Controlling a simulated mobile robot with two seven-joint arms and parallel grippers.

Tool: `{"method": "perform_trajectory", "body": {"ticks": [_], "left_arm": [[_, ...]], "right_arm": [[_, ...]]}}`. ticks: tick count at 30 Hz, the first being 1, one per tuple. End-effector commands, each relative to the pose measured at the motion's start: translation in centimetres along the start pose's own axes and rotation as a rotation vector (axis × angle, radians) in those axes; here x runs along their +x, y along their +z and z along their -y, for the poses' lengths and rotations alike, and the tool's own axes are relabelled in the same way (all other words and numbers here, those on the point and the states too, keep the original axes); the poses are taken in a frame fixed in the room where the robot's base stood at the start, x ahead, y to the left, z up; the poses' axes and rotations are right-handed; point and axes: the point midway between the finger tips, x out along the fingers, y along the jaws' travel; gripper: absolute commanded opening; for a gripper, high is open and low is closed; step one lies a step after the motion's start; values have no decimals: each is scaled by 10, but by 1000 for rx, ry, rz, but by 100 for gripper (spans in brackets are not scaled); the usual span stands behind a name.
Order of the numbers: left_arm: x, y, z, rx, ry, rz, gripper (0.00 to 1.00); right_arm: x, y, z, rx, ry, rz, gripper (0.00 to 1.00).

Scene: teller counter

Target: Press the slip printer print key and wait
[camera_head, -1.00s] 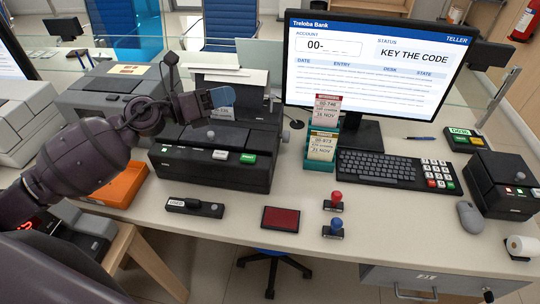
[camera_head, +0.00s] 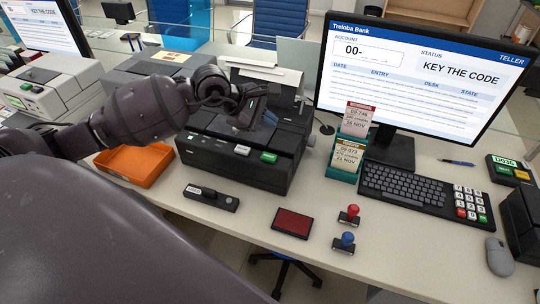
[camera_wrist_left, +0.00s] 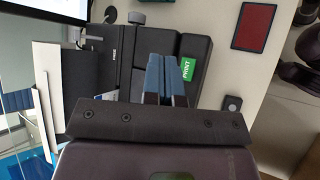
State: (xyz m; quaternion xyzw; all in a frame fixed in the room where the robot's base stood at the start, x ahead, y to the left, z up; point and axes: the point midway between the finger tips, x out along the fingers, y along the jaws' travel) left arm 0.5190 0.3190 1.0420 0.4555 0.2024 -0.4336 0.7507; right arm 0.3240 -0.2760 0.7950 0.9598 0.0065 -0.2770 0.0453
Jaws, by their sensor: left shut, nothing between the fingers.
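The black slip printer (camera_head: 232,165) stands on the counter, with a green print key (camera_head: 268,157) at the right of its front panel, beside a white key. In the left wrist view the green key, marked PRINT (camera_wrist_left: 187,68), shows just right of my blue fingertips. My left gripper (camera_head: 262,126) is shut and empty, above the printer's top and behind the key. Its fingers also show in the left wrist view (camera_wrist_left: 167,62), side by side over the dark printer body. I see no contact with the key. My right gripper is out of view.
The monitor (camera_head: 408,75) reads KEY THE CODE. An orange tray (camera_head: 138,178) lies left of the printer. A black device (camera_head: 211,197), a red ink pad (camera_head: 293,222) and two stamps (camera_head: 348,215) lie in front. A card holder (camera_head: 345,170) stands right.

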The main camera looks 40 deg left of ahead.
Motion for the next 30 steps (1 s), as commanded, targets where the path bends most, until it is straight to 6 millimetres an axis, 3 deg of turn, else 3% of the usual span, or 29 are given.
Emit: {"method": "perform_trajectory", "body": {"ticks": [14,30], "left_arm": [[8,-5,6,-5,0,2,0],[51,-37,38,-6,-3,1,0]], "right_arm": [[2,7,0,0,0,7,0],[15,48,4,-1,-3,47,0]]}}
